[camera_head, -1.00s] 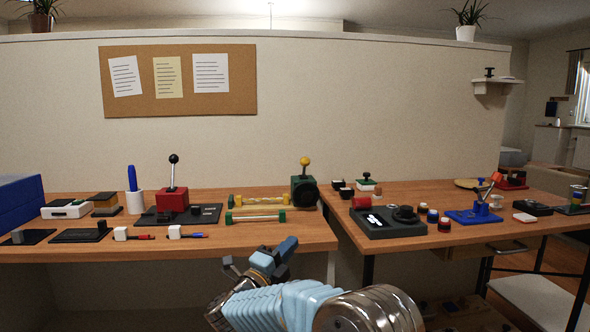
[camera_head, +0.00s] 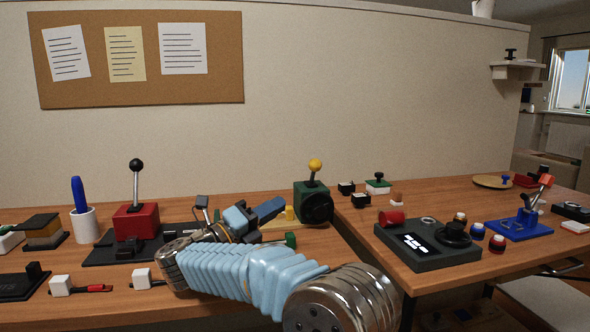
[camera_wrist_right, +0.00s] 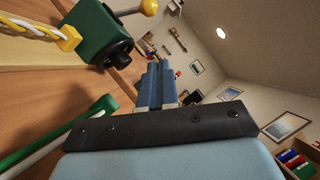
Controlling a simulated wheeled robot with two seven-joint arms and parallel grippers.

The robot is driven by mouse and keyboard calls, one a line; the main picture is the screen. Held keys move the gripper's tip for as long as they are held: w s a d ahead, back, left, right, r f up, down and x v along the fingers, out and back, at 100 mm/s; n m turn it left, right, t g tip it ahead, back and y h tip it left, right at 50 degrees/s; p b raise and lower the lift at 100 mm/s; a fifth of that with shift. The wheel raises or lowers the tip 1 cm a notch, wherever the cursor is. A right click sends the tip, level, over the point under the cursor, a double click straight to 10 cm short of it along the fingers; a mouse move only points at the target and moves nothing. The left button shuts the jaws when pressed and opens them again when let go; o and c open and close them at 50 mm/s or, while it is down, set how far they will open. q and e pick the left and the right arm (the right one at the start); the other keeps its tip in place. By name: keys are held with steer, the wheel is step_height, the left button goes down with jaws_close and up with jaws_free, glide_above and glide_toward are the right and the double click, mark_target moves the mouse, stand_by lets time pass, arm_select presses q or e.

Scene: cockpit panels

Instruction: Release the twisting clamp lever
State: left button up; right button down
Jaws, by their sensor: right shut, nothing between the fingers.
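A green block (camera_head: 312,202) with a black round knob and a yellow-ball lever (camera_head: 314,172) stands at the right end of the left table. The lever stands nearly upright. In the right wrist view the block (camera_wrist_right: 100,35) is upper left, with a yellow end piece and a white-and-yellow twisted bar (camera_wrist_right: 35,28) beside it. My right gripper (camera_head: 278,205) is shut and empty, left of the block and apart from it; its shut fingers (camera_wrist_right: 160,80) also show in the wrist view. A blue-based clamp with a red-tipped lever (camera_head: 520,226) stands on the right table. My left gripper is out of view.
A green-ended bar (camera_wrist_right: 60,135) lies close to my right gripper. A red box with a black-ball lever (camera_head: 136,220) stands left of my arm. A dark device with a dial (camera_head: 430,250) and several small buttons occupy the right table.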

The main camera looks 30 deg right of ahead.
steer(key=shift+w, duration=0.1)
steer(key=shift+d+r, duration=0.1)
steer(key=p, duration=0.2)
glide_toward(313, 172)
steer(key=s+d, duration=0.4)
steer(key=w+d+r+p, duration=0.2)
steer(key=w, duration=0.1)
steer(key=shift+w+d+r, duration=0.25)
steer(key=shift+w+r, duration=0.1)
steer(key=shift+r, duration=0.05)
steer(key=shift+r, duration=0.1)
